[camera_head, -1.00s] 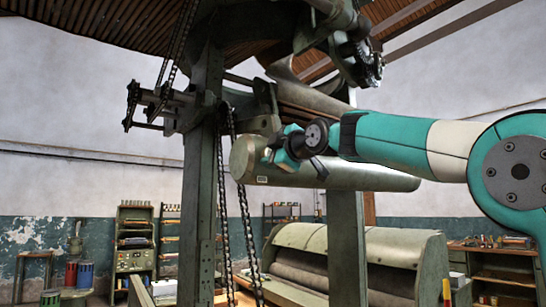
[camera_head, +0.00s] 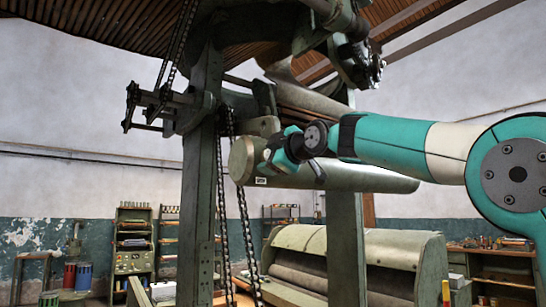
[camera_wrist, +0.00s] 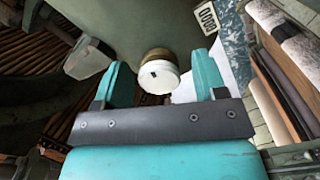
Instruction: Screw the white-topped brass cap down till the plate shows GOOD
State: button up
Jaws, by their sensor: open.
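A small dark mark shows on the white top. My gripper (camera_wrist: 160,63) is open, with one teal finger on each side of the cap and visible gaps to it.
The green roller (camera_head: 375,179) runs right under my arm. Green posts (camera_head: 201,180) and a hanging chain (camera_head: 244,215) stand close left of my gripper. A machine with rollers (camera_head: 340,260) is below. Shelves (camera_head: 132,245) are at the back wall.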

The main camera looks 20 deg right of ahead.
jog(key=shift+s, duration=0.1)
jog(key=b+v, duration=0.7)
jog(key=v, duration=1)
jog(key=shift+r, duration=0.1)
jog(key=s+a+f+m+g, duration=0.1)
jog(key=a+f+m+g, duration=0.25)
jog(key=f, duration=0.85)
jog(key=s+a+f+m+g, duration=0.15)
jog(key=a+f+g, duration=0.25)
jog(key=f, duration=0.9)
jog(key=s+a+f+m+g+h, duration=0.1)
jog(key=s+f+m+g, duration=0.3)
jog(key=s+f+g, duration=0.5)
jog(key=s+a+f, duration=0.1)
jog(key=s+f, duration=1)
jog(key=f, duration=0.4)
jog(key=shift+s+m+g, duration=0.3)
jog(key=shift+s+g, duration=0.05)
jog(key=shift+s, duration=0.05)
jog(key=shift+f, duration=0.15)
